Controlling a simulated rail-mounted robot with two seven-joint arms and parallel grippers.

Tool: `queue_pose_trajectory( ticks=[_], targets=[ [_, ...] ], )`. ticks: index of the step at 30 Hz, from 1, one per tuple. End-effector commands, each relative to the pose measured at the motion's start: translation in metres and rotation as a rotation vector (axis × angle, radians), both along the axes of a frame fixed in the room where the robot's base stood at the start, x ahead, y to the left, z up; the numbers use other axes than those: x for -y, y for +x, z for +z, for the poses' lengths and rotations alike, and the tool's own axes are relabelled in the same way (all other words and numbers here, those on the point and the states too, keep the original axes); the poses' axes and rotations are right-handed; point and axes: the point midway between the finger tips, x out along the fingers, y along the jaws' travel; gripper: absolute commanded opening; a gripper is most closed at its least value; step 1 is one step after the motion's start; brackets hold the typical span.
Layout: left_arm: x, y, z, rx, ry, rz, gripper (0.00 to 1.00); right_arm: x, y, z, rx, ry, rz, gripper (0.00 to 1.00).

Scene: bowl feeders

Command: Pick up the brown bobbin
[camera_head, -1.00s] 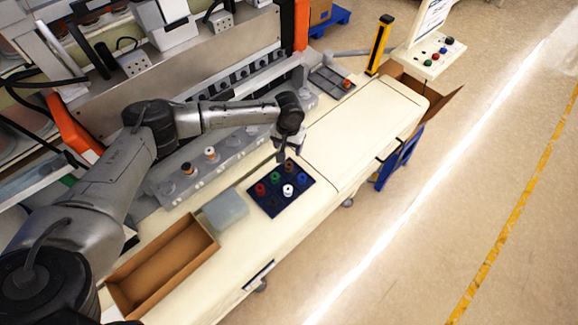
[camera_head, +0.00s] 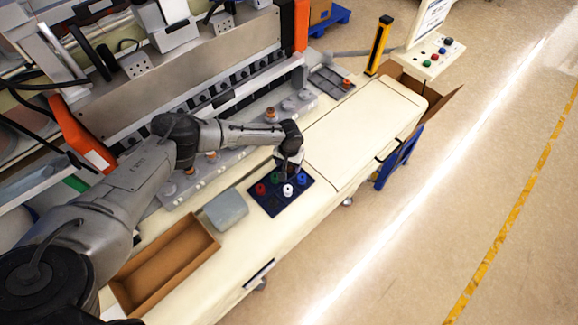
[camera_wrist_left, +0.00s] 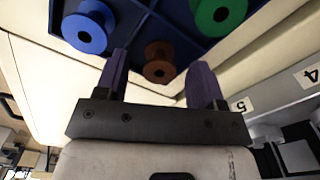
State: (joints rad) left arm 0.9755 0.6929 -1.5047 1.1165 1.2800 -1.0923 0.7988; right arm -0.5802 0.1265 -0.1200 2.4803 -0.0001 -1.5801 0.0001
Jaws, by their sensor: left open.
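The brown bobbin (camera_wrist_left: 159,62) lies in a compartment at the edge of the dark blue tray (camera_head: 269,208), in the left wrist view between a blue bobbin (camera_wrist_left: 84,32) and a green bobbin (camera_wrist_left: 219,12). My left gripper (camera_wrist_left: 160,78) is open, with one finger on each side of the brown bobbin in that view. I cannot tell whether the fingers touch it. In the head view the left gripper (camera_head: 289,168) is low over the tray's far edge and hides the brown bobbin. My right gripper is not in view.
Red (camera_head: 260,189), white (camera_head: 287,190) and blue bobbins stand in the tray. A grey box (camera_head: 226,210) and an open cardboard box (camera_head: 165,262) are to its left. A grey feeder rail with bobbins runs behind. The cream tabletop (camera_head: 350,135) to the right is clear.

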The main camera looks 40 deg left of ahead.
Motion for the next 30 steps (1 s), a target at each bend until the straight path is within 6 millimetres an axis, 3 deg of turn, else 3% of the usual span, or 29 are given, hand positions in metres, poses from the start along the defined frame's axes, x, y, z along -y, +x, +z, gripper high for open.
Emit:
queue_pose_trajectory(
  ticks=[8, 25, 30],
  targets=[
    [0.0002, 0.0002, -0.0024, 0.001, 0.0, 0.0, 0.63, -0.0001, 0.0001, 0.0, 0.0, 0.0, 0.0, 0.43],
    [0.0, 0.0002, -0.002, 0.001, 0.0, -0.001, 0.09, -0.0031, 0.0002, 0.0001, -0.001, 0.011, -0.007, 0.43],
    [0.0, 0.0002, -0.0019, 0.001, 0.0, 0.0, 0.09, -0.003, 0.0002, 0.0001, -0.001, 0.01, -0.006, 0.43]
  ],
)
